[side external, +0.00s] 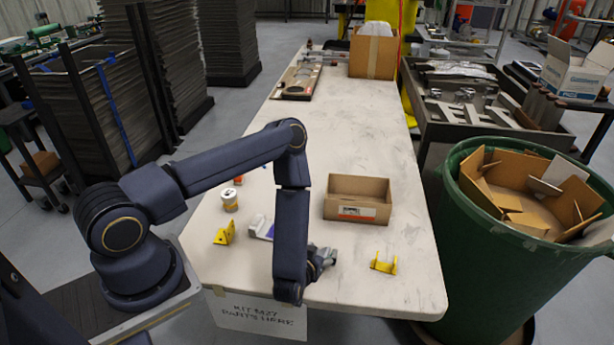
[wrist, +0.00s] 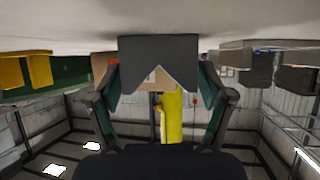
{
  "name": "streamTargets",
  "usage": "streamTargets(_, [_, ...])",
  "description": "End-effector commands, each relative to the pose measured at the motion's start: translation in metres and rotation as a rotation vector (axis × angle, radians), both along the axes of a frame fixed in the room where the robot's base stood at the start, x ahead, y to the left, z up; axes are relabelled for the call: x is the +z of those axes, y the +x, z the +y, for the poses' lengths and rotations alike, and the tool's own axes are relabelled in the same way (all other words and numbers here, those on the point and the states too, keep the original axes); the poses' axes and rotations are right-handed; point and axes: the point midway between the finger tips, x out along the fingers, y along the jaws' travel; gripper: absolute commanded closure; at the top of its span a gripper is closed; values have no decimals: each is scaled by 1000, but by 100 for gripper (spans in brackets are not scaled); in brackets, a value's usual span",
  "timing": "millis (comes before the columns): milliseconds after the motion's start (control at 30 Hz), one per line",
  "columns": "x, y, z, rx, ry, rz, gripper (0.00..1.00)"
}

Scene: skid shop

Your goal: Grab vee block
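A dark grey block with a V-shaped notch, the vee block (wrist: 158,55), fills the middle of the wrist view, against the pale tabletop. My gripper (wrist: 160,85) has one finger at each side of it, spread about as wide as the block. The fingertips line up with the block's side edges; I cannot tell whether they press on it. In the side external view my gripper (side external: 322,262) is low at the table's near edge, partly hidden by my forearm. A small grey shape at its tip may be the block.
On the table (side external: 345,125) are an open cardboard box (side external: 357,199), yellow brackets (side external: 224,234) (side external: 384,263), a small jar (side external: 229,200) and a pale part (side external: 261,227) beside my forearm. A green bin (side external: 480,270) stands at right. The table's middle is clear.

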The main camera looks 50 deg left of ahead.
Motion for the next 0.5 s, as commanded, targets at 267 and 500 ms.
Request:
streamTargets(267, [0, 0, 0, 0, 0, 0, 54])
streamTargets(500, [0, 0, 0, 0, 0, 0, 79])
